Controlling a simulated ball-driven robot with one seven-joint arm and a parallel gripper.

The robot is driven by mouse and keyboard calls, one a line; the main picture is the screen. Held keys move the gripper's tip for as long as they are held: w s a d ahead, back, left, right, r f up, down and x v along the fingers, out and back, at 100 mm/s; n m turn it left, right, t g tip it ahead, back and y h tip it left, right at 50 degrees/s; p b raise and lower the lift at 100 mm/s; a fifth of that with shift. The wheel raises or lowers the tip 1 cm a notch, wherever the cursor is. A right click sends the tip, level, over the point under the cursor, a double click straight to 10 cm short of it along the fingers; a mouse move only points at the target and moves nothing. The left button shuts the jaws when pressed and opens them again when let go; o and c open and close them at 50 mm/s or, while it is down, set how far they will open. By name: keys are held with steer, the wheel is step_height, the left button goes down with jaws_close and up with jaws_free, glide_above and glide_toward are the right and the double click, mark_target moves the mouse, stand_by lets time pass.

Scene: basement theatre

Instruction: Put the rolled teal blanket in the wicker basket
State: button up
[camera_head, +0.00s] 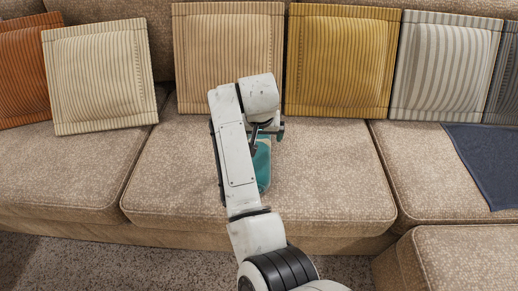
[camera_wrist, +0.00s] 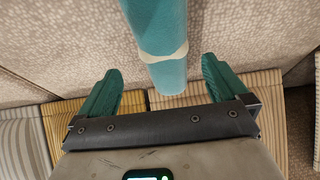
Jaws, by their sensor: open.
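The rolled teal blanket (camera_head: 263,168) lies on the middle sofa seat, partly hidden behind my arm in the head view. In the wrist view the blanket (camera_wrist: 158,22) comes down from the top edge, with a cream band around it near its lower end. My gripper (camera_wrist: 162,66) is open, with its green fingers spread to the left and right of the roll's end, gaps showing on both sides. In the head view my gripper (camera_head: 266,136) is over the back part of the seat, mostly hidden by my wrist. I see no wicker basket in either view.
Striped cushions lean along the sofa back: orange, cream (camera_head: 99,77), tan (camera_head: 227,55), mustard (camera_head: 338,62) and grey-white (camera_head: 446,67). A dark blue cloth (camera_head: 485,160) lies on the right seat. The middle seat (camera_head: 325,185) is otherwise clear. Carpet (camera_head: 110,262) is in front.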

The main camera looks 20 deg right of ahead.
mark_target(259, 143)
steer(key=b+x, duration=0.1)
steer(key=x, duration=0.3)
steer(key=shift+f+b, duration=0.3)
steer(key=shift+b, duration=0.1)
steer(key=b+x, duration=0.2)
steer(key=x, duration=0.1)
steer(key=b+x, duration=0.2)
steer(key=shift+w+a+f, duration=0.1)
steer(key=shift+a+f, duration=0.1)
steer(key=shift+a, duration=0.05)
steer(key=c, duration=1.1)
steer(key=shift+c, duration=0.5)
steer(key=shift+r, duration=0.1)
steer(key=shift+r, duration=0.1)
